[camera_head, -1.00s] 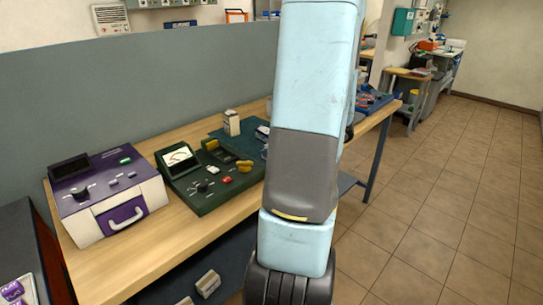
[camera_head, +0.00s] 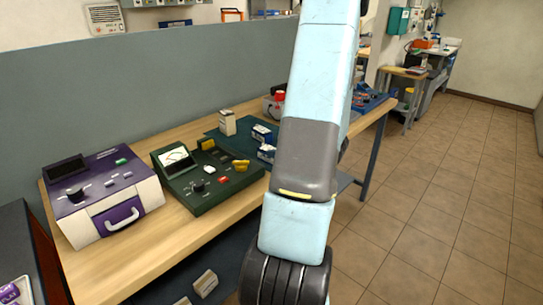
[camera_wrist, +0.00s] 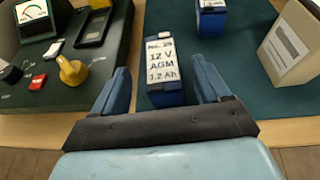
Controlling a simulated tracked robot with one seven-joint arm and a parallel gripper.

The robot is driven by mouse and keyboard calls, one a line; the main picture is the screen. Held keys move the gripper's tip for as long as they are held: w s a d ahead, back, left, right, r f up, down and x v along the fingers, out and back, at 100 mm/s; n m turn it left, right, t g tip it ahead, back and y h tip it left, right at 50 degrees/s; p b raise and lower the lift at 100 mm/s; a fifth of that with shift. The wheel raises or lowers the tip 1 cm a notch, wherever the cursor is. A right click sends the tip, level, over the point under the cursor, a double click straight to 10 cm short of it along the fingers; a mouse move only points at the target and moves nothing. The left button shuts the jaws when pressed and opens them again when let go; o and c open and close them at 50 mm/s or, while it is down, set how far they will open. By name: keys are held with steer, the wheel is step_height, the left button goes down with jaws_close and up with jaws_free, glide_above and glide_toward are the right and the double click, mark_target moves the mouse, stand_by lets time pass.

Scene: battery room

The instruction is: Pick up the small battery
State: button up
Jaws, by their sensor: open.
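The small battery (camera_wrist: 165,68) is a blue block with a white top label reading 12 V AGM 1.2 Ah. In the wrist view it stands on a dark green mat (camera_wrist: 225,65), near the mat's edge. My gripper (camera_wrist: 160,64) is open, with one blue finger on each side of the battery; gaps show on both sides, and I cannot tell how far down the fingers reach. In the head view, two blue-and-white batteries (camera_head: 262,133) show just left of my arm, and my gripper is hidden there.
A second blue battery (camera_wrist: 212,20) stands farther back. A pale box (camera_wrist: 288,45) stands to the right, also on the mat in the head view (camera_head: 228,123). A green meter unit (camera_head: 200,178) with yellow knobs is to the left, beside a purple-and-white instrument (camera_head: 103,195).

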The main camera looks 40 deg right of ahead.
steer(key=shift+x, duration=2.85)
steer(key=shift+d+f, duration=0.15)
jaws_close()
